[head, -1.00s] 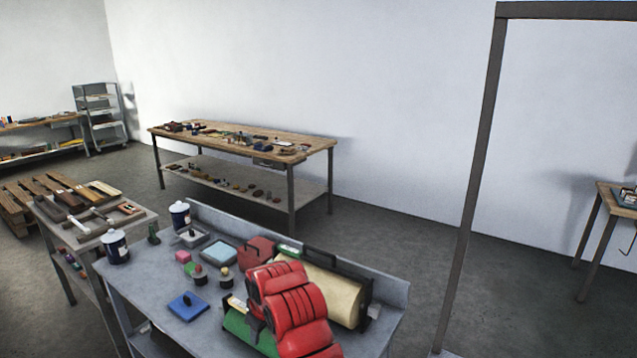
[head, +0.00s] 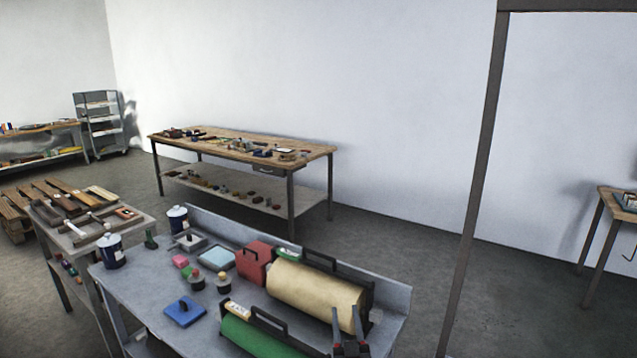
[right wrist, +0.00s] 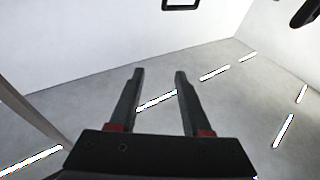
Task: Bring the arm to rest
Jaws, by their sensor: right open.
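My right gripper (head: 346,322) shows at the bottom of the head view, its two dark fingers pointing up in front of the near end of the cream roll. In the right wrist view the gripper (right wrist: 157,75) has its fingers apart with nothing between them. The rest of my right arm is out of the head view. My left gripper is in neither view.
A grey bench (head: 150,300) holds a cream roll (head: 310,292), a green roll (head: 255,338), a red box (head: 254,262), a blue block (head: 185,311) and cans. A dark post (head: 475,200) stands at the right. A wooden table (head: 225,147) stands behind, with open floor between.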

